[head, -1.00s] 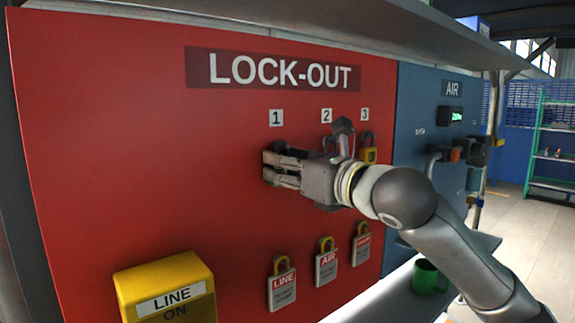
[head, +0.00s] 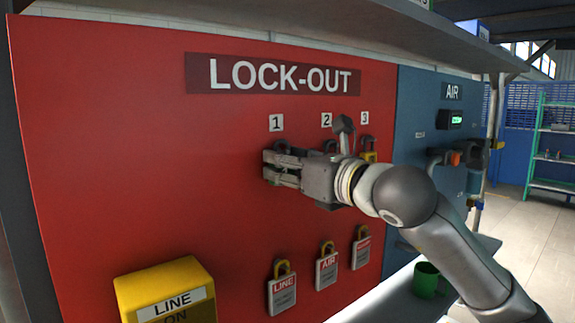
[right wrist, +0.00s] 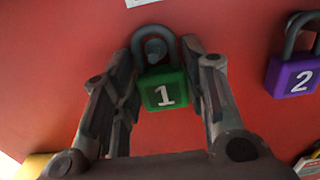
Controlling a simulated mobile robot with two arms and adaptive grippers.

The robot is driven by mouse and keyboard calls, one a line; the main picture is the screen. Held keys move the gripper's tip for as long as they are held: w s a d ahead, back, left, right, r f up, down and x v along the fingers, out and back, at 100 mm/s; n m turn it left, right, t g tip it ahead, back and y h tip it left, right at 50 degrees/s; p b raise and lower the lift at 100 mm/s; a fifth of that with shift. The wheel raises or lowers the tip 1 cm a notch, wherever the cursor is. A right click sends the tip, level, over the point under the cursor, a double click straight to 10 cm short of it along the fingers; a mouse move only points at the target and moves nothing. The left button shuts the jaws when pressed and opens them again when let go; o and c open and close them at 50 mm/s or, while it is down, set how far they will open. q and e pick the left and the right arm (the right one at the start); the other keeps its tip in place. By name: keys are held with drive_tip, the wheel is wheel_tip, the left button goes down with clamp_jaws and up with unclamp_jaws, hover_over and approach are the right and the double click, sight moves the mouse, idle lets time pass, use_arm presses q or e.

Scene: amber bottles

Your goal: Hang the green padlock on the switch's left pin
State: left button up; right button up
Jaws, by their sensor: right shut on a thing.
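The green padlock (right wrist: 163,92), marked 1, shows in the right wrist view with its grey shackle up around a peg on the red board. My right gripper (right wrist: 166,80) has its fingers on both sides of the padlock's body and is shut on it. In the head view the right gripper (head: 270,167) is at the board below the number 1 label and hides the padlock's body; the shackle shows just above the fingers. The switch is the yellow LINE box (head: 165,291) at the lower left, reading ON. Its pins cannot be made out. My left gripper is not in view.
A purple padlock (right wrist: 293,76) marked 2 hangs to the right. A yellow padlock (head: 370,157) hangs under label 3, partly hidden. Several tags with yellow hooks, including the LINE tag (head: 282,293), hang lower. A green mug (head: 426,280) stands on the ledge. The board's left side is clear.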

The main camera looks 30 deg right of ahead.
drive_tip(key=shift+s, duration=0.1)
drive_tip(key=s+b, duration=0.4)
drive_tip(key=s, duration=0.3)
drive_tip(key=shift+d, duration=0.3)
idle(0.5)
drive_tip(key=shift+w, duration=0.15)
idle(1.2)
